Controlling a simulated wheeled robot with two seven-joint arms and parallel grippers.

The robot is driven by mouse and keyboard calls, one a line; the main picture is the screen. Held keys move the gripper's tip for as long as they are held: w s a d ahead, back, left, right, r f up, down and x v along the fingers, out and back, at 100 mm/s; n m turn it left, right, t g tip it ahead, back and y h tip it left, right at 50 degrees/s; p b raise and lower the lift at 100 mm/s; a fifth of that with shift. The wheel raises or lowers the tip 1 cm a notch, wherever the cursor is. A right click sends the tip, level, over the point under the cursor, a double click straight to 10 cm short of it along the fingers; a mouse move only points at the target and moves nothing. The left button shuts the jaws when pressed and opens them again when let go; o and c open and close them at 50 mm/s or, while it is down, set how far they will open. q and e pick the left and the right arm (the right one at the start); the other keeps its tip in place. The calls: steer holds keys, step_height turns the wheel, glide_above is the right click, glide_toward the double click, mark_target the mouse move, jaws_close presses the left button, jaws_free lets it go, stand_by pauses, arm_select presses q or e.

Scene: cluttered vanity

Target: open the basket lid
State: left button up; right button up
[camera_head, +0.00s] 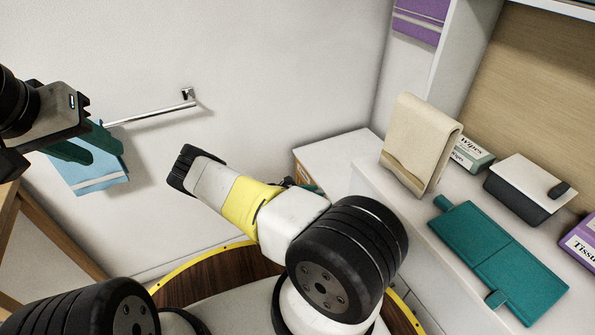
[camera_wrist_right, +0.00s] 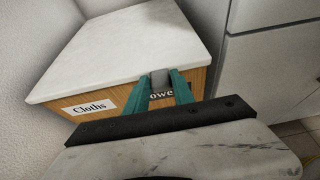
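The basket is a wooden box (camera_wrist_right: 198,82) with "Cloths" and partly hidden "Towels" labels. Its white lid (camera_wrist_right: 120,45) looks shut and flat. In the head view, the lid (camera_head: 338,158) shows beyond my right arm. A grey tab (camera_wrist_right: 160,78) is at the lid's front edge. My right gripper (camera_wrist_right: 161,76) has its teal fingers on both sides of this tab; whether they press on it is unclear. In the head view this gripper is mostly hidden behind the arm.
The blue towel (camera_head: 88,182) hangs by a wall rail (camera_head: 150,113). Walls stand close behind the basket.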

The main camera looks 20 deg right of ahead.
jaws_close()
stand_by(1.1)
